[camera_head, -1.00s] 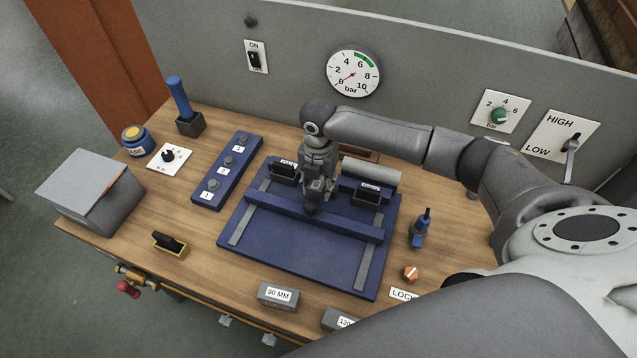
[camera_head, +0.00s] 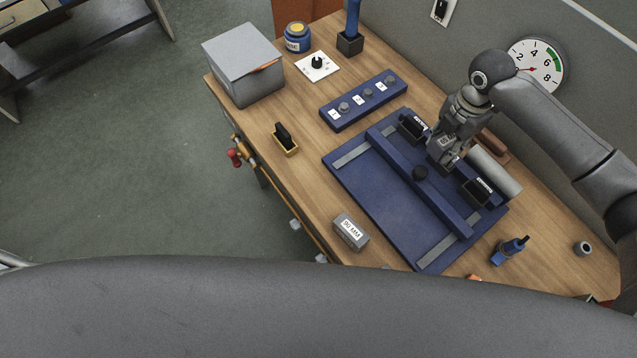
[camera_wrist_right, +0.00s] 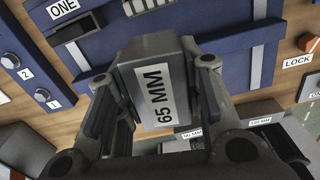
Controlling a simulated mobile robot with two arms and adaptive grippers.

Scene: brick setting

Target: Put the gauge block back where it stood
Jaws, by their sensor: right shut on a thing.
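My right gripper (camera_head: 443,155) is over the back part of the blue plate (camera_head: 375,200), close behind the blue crossbar (camera_head: 400,165) and its black knob. In the right wrist view, my right gripper (camera_wrist_right: 160,105) is shut on a grey gauge block (camera_wrist_right: 158,50) labelled 65 MM, one finger on each side. The gripper hides most of that block in the head view. A second grey block (camera_head: 350,232), labelled 90 MM, sits on the bench in front of the plate. It also shows in the wrist view (camera_wrist_right: 184,145). My left gripper is not in view.
Two black stops (camera_head: 477,192) flank the gripper, with a grey cylinder (camera_head: 497,172) behind. A blue button strip (camera_head: 362,100), grey box (camera_head: 243,68), black-handled yellow item (camera_head: 285,142) and blue tool (camera_head: 508,250) stand around the plate. Bare wood (camera_head: 305,185) lies left of the plate.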

